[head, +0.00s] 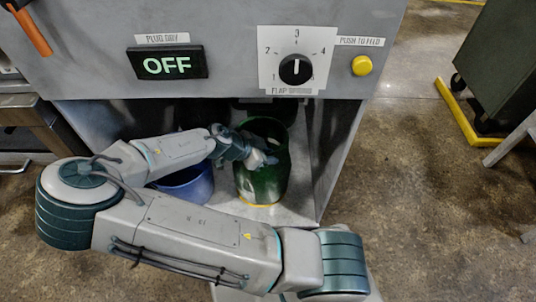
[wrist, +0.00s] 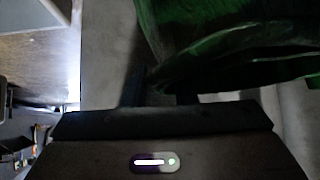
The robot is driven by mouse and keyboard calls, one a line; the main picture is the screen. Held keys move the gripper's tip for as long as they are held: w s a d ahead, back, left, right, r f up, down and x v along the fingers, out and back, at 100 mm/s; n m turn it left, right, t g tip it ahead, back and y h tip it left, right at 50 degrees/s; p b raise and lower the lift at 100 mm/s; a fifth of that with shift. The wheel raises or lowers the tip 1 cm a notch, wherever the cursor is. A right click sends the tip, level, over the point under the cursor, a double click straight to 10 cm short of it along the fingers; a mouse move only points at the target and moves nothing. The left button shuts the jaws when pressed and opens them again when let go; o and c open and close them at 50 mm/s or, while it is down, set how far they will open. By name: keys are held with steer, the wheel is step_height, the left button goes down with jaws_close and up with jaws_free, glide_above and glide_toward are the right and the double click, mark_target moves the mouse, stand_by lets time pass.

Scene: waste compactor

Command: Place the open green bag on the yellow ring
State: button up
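The green bag (head: 262,185) stands upright inside the open bay of the machine, with its dark open mouth facing up. A small strip of the yellow ring (head: 256,206) shows at the foot of the bag; most of the ring is hidden, and I cannot tell whether the bag sits fully on it. My gripper (head: 262,158) is at the upper front left of the bag, touching or very close to it. In the wrist view the green bag (wrist: 220,35) fills the upper right, just beyond the dark gripper body. The fingertips are too dark to tell whether they hold the bag.
A blue bucket (head: 187,187) stands left of the bag, partly behind my arm. The bay's side wall (head: 338,150) is close on the right. Above are the OFF display (head: 166,63), the dial (head: 295,69) and a yellow button (head: 362,66).

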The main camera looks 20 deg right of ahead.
steer(key=p+v, duration=0.5)
steer(key=v, duration=0.7)
steer(key=shift+p, duration=0.35)
